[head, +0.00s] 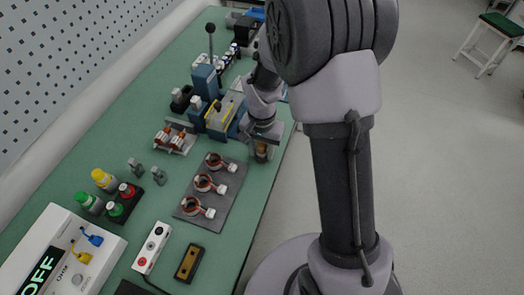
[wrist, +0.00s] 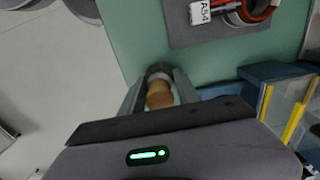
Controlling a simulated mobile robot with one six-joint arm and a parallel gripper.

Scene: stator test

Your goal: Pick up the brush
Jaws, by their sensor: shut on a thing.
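My gripper (head: 264,134) is at the right edge of the green bench in the head view. In the wrist view my gripper (wrist: 160,88) is shut on the brush, with a finger on each side of it. The brush (wrist: 159,96) shows a tan, wooden-looking part between the fingers and a dark rounded end beyond. In the head view the brush (head: 262,149) shows as a small brown and dark piece below the fingers. I cannot tell whether it touches the bench.
A grey mat (head: 228,201) with several copper-wound stators lies left of my gripper. A blue and yellow fixture (head: 222,112) stands close beside it. A small tray (head: 174,139) holds orange parts. The green bench (head: 257,196) is clear along its right edge, with open floor beyond.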

